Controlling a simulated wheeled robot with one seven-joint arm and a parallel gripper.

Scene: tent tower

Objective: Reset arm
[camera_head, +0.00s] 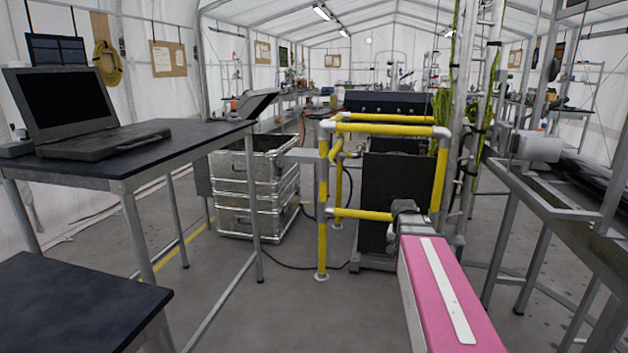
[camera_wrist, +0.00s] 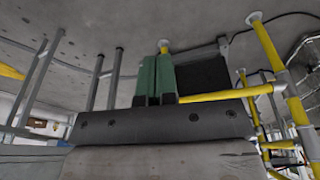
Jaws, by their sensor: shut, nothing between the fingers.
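My gripper (camera_wrist: 156,62) shows in the wrist view as two green fingers side by side, shut with nothing held. In the head view my pink arm with a white stripe reaches forward from the lower right. It ends in a dark grey part near the yellow rail frame (camera_head: 380,128); the fingers cannot be made out there. The rail frame also shows in the wrist view (camera_wrist: 262,40), behind and to the right of the fingers. I cannot tell whether they are apart from it.
A dark-topped table (camera_head: 150,146) with an open laptop (camera_head: 68,110) stands at left, above a lower dark surface (camera_head: 75,305). Stacked metal crates (camera_head: 250,190) stand beyond. A metal bench (camera_head: 560,185) fills the right. Cables cross the grey floor (camera_head: 285,305), which is open at centre-left.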

